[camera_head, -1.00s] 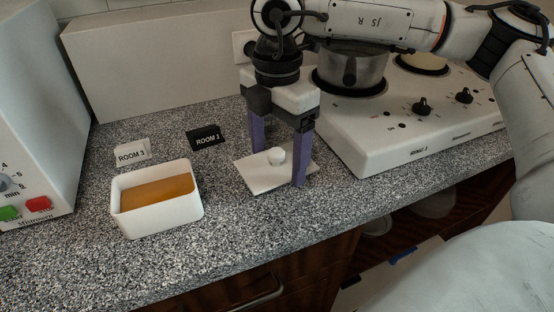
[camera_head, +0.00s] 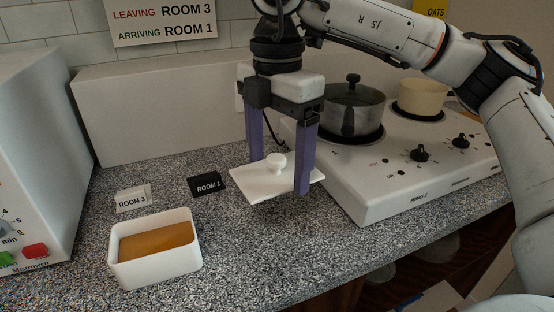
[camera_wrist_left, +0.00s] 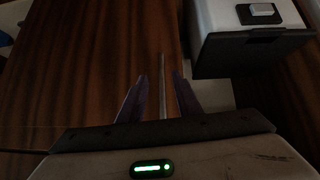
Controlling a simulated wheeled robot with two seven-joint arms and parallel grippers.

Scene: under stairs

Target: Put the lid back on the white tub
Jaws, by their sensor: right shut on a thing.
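The white tub (camera_head: 155,263) stands open on the speckled counter at the left, with an orange-brown content (camera_head: 156,241) inside. The white lid (camera_head: 256,189), a flat plate with a round knob, is held level, knob up, above the counter to the right of the tub. My right gripper (camera_head: 279,175) points down with its purple fingers on opposite edges of the lid, shut on it. A shadow shows on the counter below the lid. My left gripper (camera_wrist_left: 160,95) shows only in the left wrist view, fingers apart, near a thin metal bar and dark wood.
A microwave (camera_head: 38,170) is at the left. A hob (camera_head: 375,196) with a lidded pot (camera_head: 352,108) and a cream pot (camera_head: 422,98) is at the right.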

